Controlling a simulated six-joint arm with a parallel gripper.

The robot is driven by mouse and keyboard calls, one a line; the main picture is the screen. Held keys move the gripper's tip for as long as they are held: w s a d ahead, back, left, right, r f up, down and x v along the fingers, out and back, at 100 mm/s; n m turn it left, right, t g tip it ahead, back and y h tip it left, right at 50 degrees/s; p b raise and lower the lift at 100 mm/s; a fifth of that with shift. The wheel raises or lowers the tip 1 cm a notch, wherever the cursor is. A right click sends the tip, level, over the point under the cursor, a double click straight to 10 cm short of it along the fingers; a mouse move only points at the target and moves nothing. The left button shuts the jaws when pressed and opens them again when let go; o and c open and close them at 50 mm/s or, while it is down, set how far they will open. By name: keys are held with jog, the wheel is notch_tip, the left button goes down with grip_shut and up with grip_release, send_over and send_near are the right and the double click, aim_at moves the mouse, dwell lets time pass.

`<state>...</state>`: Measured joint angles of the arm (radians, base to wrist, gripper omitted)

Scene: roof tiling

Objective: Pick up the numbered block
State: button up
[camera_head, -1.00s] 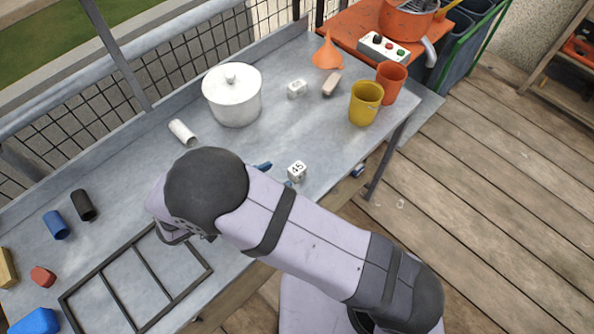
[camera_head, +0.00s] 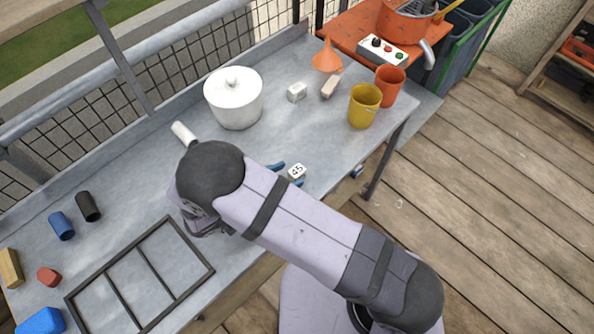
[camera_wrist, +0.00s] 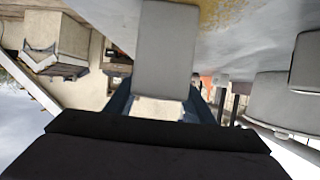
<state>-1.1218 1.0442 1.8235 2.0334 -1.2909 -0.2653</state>
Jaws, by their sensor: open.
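The numbered block (camera_head: 296,171) is a small white cube with a dark 45 on it, on the grey table near its front edge in the head view. My gripper (camera_head: 287,175) is open, with one blue finger on the far side of the block and the other on the near side. Contact between the fingers and the block cannot be made out. In the wrist view, the dark blue fingers (camera_wrist: 160,103) stand apart, with a pale boxy shape between them that looks like the block. My arm hides part of the table left of the block.
Behind the block are a white lidded pot (camera_head: 233,97), a second white block (camera_head: 297,92) and a beige block (camera_head: 331,86). A yellow cup (camera_head: 365,106) and an orange cup (camera_head: 390,86) stand to the right. A dark frame (camera_head: 140,272) lies at the left. Table between block and cups is clear.

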aim_at(292, 174)
jog(key=shift+x, duration=1.4)
jog(key=c, duration=1.1)
jog(key=shift+r, duration=0.1)
jog(key=shift+r, duration=0.15)
jog(key=shift+r+b, duration=0.6)
jog(key=shift+r, duration=4.2)
